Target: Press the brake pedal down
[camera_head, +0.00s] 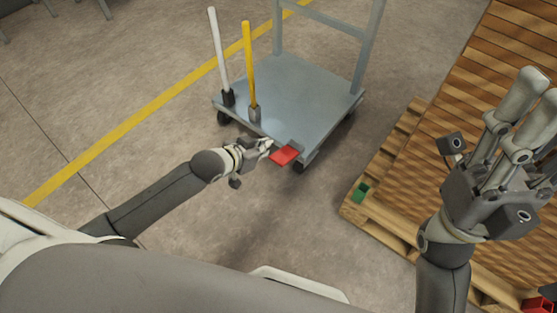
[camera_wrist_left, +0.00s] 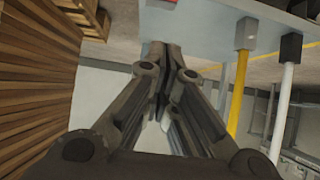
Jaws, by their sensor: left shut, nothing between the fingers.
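The red brake pedal (camera_head: 285,155) juts from the near edge of the grey cart (camera_head: 290,95). A sliver of red shows at the top edge of the left wrist view. My left gripper (camera_head: 268,145) is shut and empty. Its fingertips are just left of the pedal, by the cart's near edge; I cannot tell if they touch it. In the left wrist view the closed fingers (camera_wrist_left: 158,50) overlap the cart deck (camera_wrist_left: 200,22). My right gripper (camera_head: 541,92) is raised at the right, its fingers apart and empty.
A yellow-handled tool (camera_head: 250,65) and a white-handled tool (camera_head: 218,50) stand upright at the cart's left side. A wooden pallet (camera_head: 375,220) lies to the right, with a green block (camera_head: 360,191) at its corner.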

